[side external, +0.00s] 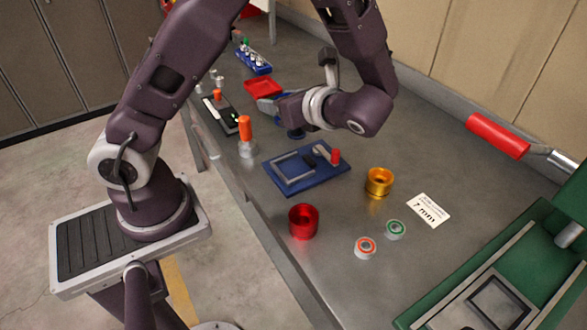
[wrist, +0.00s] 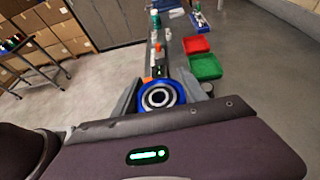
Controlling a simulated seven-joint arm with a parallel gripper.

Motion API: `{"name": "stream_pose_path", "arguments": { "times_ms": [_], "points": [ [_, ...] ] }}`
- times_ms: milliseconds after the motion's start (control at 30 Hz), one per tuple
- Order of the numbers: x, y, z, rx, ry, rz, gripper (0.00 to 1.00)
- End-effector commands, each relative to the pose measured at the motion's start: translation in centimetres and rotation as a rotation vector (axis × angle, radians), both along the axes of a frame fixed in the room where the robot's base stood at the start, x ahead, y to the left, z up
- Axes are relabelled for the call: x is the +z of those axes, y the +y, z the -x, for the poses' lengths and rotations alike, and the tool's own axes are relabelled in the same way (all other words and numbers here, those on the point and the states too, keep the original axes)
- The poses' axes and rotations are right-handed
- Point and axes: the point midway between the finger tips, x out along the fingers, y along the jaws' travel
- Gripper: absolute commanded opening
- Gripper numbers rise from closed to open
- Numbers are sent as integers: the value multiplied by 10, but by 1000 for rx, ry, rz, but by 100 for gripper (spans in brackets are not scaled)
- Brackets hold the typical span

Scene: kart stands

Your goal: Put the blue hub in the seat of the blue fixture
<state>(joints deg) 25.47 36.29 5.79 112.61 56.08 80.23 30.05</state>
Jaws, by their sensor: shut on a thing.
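The blue hub (wrist: 160,96), a blue ring with a pale band and dark centre, sits between the fingers of my gripper (wrist: 162,90) in the wrist view. My gripper (side external: 267,108) is shut on it, above the table, pointing left and behind the blue fixture in the side view. The hub is hard to make out there. The blue fixture (side external: 277,181) is a flat plate on the table, with a grey-framed recess on its left part and a red-tipped lever at its right. The fixture does not show in the wrist view.
An orange-handled tool (side external: 246,136) stands left of the fixture. A gold cup (side external: 378,182), a red cup (side external: 304,221) and two small ringed parts stand in front and to the right. A red tray (side external: 263,87) lies behind my gripper. A dark round piece (side external: 296,133) shows below my gripper.

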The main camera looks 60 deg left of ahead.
Motion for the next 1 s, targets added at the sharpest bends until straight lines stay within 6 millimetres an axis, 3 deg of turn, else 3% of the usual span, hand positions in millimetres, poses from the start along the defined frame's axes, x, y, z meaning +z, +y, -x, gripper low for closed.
{"name": "stream_pose_path", "arguments": {
  "times_ms": [167, 667, 1000],
  "points": [
    [7, 1, -14, -63, -2, -1, 0],
    [-43, 1, -14, -64, 2, -2, 0],
    [-108, 1, -14, -63, 3, -3, 0]
  ]
}}
